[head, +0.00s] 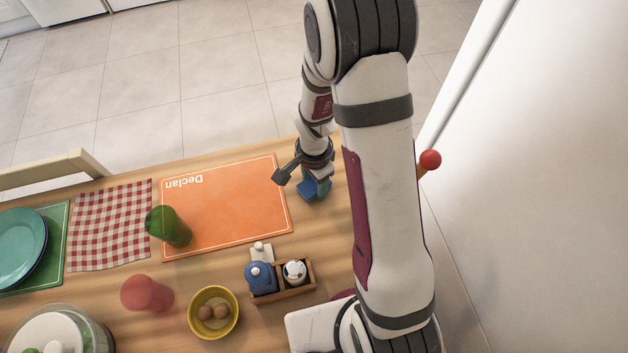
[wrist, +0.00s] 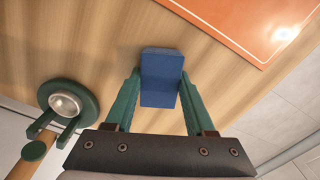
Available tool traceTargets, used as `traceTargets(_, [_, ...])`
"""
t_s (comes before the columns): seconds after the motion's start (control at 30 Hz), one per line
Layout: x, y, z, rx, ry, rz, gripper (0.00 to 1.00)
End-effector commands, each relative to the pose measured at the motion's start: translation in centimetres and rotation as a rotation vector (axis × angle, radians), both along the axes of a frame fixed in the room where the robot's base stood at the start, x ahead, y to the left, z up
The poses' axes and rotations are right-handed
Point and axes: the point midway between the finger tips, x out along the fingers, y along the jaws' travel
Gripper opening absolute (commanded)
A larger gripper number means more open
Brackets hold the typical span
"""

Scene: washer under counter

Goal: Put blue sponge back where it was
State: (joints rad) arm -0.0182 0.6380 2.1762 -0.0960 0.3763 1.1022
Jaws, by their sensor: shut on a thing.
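The blue sponge (head: 308,189) is at the right end of the wooden table, just right of the orange mat (head: 225,208) marked "Declan". My gripper (head: 318,184) points down over it and is shut on it. In the wrist view, the green fingers of my gripper (wrist: 160,88) press on both sides of the sponge (wrist: 161,75), which shows as a plain blue block. The orange mat (wrist: 255,22) shows at the upper right there. I cannot tell whether the sponge touches the tabletop or is held slightly above it.
A wooden caddy (head: 284,293) with a blue jar (head: 260,276) and a white jar (head: 294,272) stands nearer. A yellow bowl (head: 213,312), a green cup (head: 168,226) and a red cup (head: 146,293) stand leftward. The tabletop (head: 328,238) between sponge and caddy is bare.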

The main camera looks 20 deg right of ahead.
Motion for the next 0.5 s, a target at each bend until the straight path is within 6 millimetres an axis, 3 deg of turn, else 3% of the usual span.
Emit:
traceTargets(0.03, [0.0,0.0,-0.16,0.0,0.0,0.0,0.03])
traceTargets(0.07, [0.01,0.0,-0.15,0.0,0.0,0.0,0.58])
traceTargets(0.2, [0.01,0.0,-0.13,0.0,0.0,0.0,0.83])
traceTargets(0.5, [0.01,0.01,0.0,0.0,0.0,0.0,0.85])
